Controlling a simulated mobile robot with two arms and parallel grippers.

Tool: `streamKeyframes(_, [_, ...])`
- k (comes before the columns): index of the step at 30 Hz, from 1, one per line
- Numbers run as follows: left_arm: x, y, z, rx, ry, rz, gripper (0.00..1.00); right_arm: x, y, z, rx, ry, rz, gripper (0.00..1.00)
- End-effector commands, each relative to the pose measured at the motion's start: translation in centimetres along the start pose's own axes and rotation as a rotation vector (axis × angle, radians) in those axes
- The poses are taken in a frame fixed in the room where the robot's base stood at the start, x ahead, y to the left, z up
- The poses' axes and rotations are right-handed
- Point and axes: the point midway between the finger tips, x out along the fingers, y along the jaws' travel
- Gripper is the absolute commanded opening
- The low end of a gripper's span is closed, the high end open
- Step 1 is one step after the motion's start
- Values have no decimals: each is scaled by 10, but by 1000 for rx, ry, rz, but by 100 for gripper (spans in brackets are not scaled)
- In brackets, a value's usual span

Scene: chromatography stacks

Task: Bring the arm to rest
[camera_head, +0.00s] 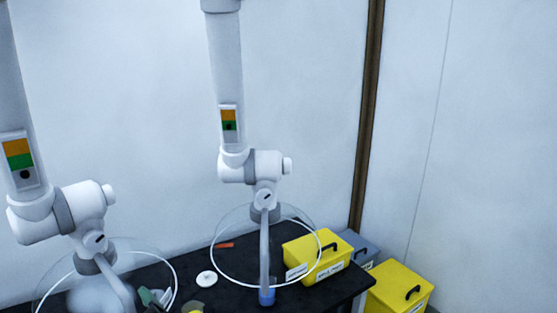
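Neither of my grippers shows in the head view, and I see no part of my arms that I can be sure of. Two white jointed arms hang over a black bench (338,288); they look like lab extraction arms. The middle arm (228,70) ends in a clear dome hood with a white rim (216,268). The left arm (16,100) ends in a similar clear hood (166,262), partly cut off by the lower edge of the picture. Each carries an orange and green label.
A yellow box (318,255) with a black handle stands on the bench's right part. A grey-blue box (360,247) and another yellow box (400,287) are to its right. A white disc (207,278), an orange item (225,245) and a blue item (266,297) show near the hoods.

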Motion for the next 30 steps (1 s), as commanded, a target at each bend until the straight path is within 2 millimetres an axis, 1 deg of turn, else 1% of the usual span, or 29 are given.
streamKeyframes(1, [1,0,-5,0,7,-3,73,1,-4,-8,3,12,-5,75])
streamKeyframes(3, [2,-1,-17,-7,28,-13,73,3,-7,-12,5,20,-9,75])
streamKeyframes(8, [5,-2,-43,-27,76,-33,73,5,-10,-12,6,20,-12,75])
streamKeyframes(11, [7,-1,-64,-42,117,-45,73,8,-10,-11,6,19,-12,75])
streamKeyframes(14, [8,1,-91,-63,170,-55,73,10,-11,-12,6,20,-14,75])
streamKeyframes(17, [8,5,-125,-94,237,-63,73,14,-12,-11,6,20,-14,75])
streamKeyframes(20, [7,12,-164,-132,317,-63,73,18,-11,-10,5,18,-13,75])
streamKeyframes(21, [6,18,-183,-152,357,-58,73,20,-10,-9,5,17,-12,75])
streamKeyframes(23, [3,27,-214,-187,421,-45,73,24,-9,-7,4,14,-10,75])
streamKeyframes(24, [0,36,-238,-217,472,-30,73,26,-8,-6,3,12,-9,75])
streamKeyframes(26, [-8,54,-279,-268,559,6,73,31,-6,-4,3,11,-7,75])
streamKeyframes(27, [-14,67,-306,-310,617,37,73,34,-6,-4,2,11,-6,75])
streamKeyframes(29, [-26,90,-345,-376,701,97,73,38,-6,-3,2,10,-6,75])
streamKeyframes(30, [-35,107,-369,-422,753,145,73,41,-6,-3,2,10,-6,75])
